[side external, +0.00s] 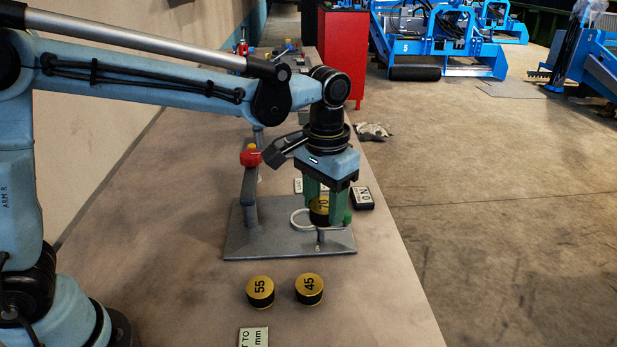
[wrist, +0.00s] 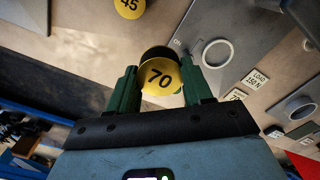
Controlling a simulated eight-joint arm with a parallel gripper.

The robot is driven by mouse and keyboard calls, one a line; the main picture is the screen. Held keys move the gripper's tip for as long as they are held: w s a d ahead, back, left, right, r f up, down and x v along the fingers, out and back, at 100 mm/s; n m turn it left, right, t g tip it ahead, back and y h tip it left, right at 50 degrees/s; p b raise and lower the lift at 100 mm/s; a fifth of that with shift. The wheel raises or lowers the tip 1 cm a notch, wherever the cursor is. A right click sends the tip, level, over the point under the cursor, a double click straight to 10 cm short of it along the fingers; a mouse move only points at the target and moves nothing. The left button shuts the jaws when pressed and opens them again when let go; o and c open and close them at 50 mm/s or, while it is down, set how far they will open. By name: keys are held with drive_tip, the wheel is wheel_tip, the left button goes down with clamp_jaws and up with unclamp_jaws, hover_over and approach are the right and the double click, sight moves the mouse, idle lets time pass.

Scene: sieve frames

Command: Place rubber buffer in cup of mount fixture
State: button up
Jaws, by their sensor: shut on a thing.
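The rubber buffer (side external: 319,211), a short black cylinder with a yellow top marked 70, is between the green fingers of my gripper (side external: 325,217). In the wrist view my gripper (wrist: 160,68) is shut on this buffer (wrist: 160,78). The mount fixture (side external: 245,240) is a grey plate with an upright post and red knob at its left. Its pale cup ring (side external: 294,222) shows left of the fingers, partly hidden by them. In the wrist view the cup ring (wrist: 204,54) is empty, to the right of the buffer and apart from it. The buffer's exact height is unclear.
Two more buffers, marked 55 (side external: 260,291) and 45 (side external: 309,289), stand on the table in front of the fixture. Small label plates (side external: 362,198) lie behind the gripper. Another fixture ring (wrist: 299,107) shows at right in the wrist view. The table's right front is clear.

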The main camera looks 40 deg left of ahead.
hover_over(305, 221)
wheel_tip(305, 221, down, 7)
drive_tip(key=shift+r, duration=0.1)
drive_tip(key=shift+w+f, duration=0.1)
drive_tip(key=shift+f, duration=2)
drive_tip(key=o, duration=1.2)
drive_tip(key=shift+f, duration=0.15)
